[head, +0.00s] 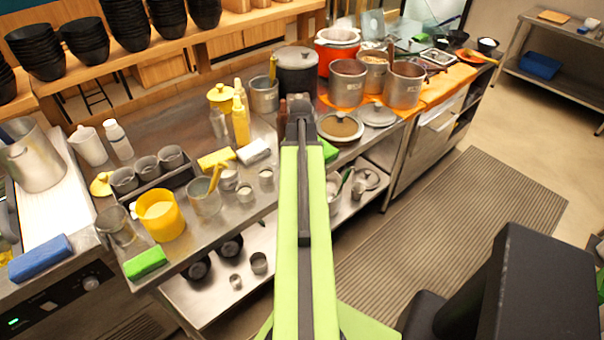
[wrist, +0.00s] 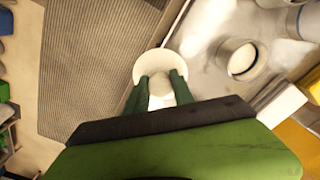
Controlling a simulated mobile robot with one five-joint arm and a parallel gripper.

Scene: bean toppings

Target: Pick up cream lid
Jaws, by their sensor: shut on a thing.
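The cream lid (wrist: 147,66) is a round, pale disc in the wrist view, with a pale knob at its middle. My gripper (wrist: 162,80) has its two dark green fingers on either side of the knob, shut on the lid. The lid appears across the counter's front edge, partly over the counter and partly over the floor side. I cannot tell how far it is above the counter. In the head view my arm hides the fingers and the lid.
A cup with pale contents (wrist: 243,62) stands right of the lid in the wrist view. White (head: 253,151) and yellow (head: 216,158) sponges, small cups and a yellow tub (head: 160,222) crowd the counter. The ribbed floor mat (head: 450,240) is clear.

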